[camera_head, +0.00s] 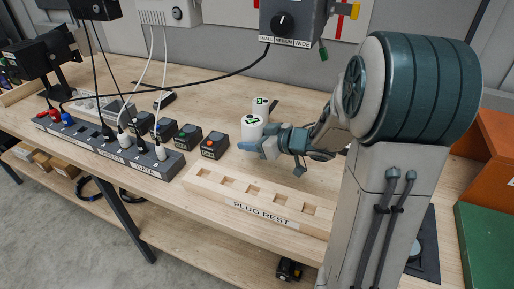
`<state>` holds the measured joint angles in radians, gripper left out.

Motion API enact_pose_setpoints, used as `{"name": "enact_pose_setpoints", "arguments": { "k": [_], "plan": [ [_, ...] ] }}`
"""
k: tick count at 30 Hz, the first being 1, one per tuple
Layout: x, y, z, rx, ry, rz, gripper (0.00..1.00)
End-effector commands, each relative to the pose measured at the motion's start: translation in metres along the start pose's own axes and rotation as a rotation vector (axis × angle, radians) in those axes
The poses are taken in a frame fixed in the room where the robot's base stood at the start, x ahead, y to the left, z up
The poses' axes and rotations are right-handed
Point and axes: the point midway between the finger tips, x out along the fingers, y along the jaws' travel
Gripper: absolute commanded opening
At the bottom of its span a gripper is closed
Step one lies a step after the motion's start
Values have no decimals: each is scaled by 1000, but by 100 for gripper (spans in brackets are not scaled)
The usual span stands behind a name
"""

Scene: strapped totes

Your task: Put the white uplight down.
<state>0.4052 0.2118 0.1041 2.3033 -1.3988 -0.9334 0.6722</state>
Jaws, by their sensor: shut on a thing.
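The white uplight (251,130) is a short white cylinder with a dark green mark on its top. My gripper (256,147) reaches in from the right and is shut on it, with the fingers at its near lower side. The uplight looks upright. I cannot tell whether its base touches the bench. A second, similar white cylinder (261,106) with a green mark stands just behind it. My own arm covers the bench to the right of the gripper.
A wooden plug rest (213,192) with several square holes lies just in front. Small dark button boxes (214,145) stand to the left. A long socket strip (121,148) with plugs and cables lies further left. A grey control box (292,20) with a knob hangs above.

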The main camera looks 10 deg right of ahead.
Motion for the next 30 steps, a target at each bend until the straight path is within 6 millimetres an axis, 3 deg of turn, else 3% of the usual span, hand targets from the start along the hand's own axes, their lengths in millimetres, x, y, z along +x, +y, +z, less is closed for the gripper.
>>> {"name": "enact_pose_setpoints", "arguments": {
  "k": [3,9,21,30],
  "plan": [
    [9,19,8,1,2,1,10],
    [18,37,15,-2,3,0,10],
    [34,39,53,1,2,-1,10],
    [35,39,54,-2,3,0,10]
  ]
}}
